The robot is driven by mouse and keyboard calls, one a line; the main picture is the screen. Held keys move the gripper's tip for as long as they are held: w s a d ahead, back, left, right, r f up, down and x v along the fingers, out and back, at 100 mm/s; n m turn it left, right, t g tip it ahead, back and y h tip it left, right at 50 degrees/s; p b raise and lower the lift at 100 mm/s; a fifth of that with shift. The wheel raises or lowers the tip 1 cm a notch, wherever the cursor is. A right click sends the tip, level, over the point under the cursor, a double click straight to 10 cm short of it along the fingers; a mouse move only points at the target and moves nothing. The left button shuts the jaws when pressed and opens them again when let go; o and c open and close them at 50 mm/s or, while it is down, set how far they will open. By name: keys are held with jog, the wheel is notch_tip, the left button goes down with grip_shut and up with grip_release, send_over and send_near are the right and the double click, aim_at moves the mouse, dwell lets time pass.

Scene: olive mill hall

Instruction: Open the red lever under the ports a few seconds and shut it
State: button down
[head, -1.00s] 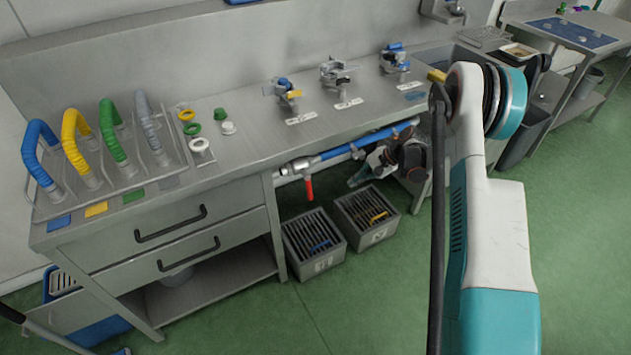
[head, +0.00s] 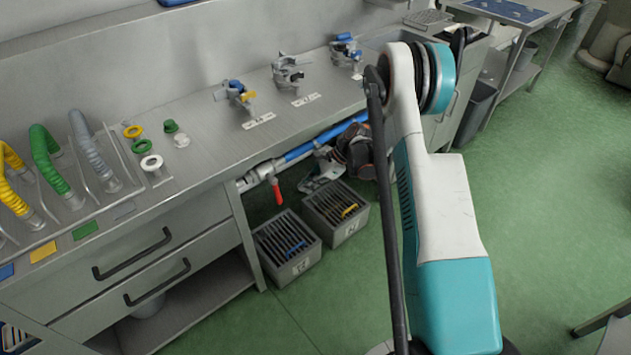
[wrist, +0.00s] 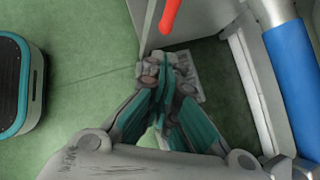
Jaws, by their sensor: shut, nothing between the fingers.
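The red lever (head: 277,190) hangs down from the valve on the pipe under the counter's front edge. It also shows at the top of the wrist view (wrist: 170,14). Three ports with clamp fittings, left (head: 236,94), middle (head: 288,72) and right (head: 345,48), stand on the counter above. My gripper (head: 318,178) is under the counter to the right of the lever, apart from it. In the wrist view my gripper (wrist: 170,72) is shut with its fingers together and empty, and the lever lies beyond the fingertips.
The blue pipe section (head: 322,140) runs close along the counter edge; it fills the right of the wrist view (wrist: 296,75). Two grey slotted crates, left (head: 287,265) and right (head: 352,232), stand on the floor below. Drawers (head: 140,275) are at left. Green floor in front is clear.

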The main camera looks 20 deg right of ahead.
aim_at(281, 201)
jog(key=a, duration=0.1)
jog(key=a+f+b, duration=0.1)
jog(key=a, duration=0.1)
jog(key=w+a+f+b, duration=0.1)
jog(key=a, duration=0.1)
jog(key=shift+w+a+f, duration=0.1)
jog(key=shift+a, duration=0.1)
jog(key=shift+a+f, duration=0.3)
jog(key=shift+a, duration=0.5)
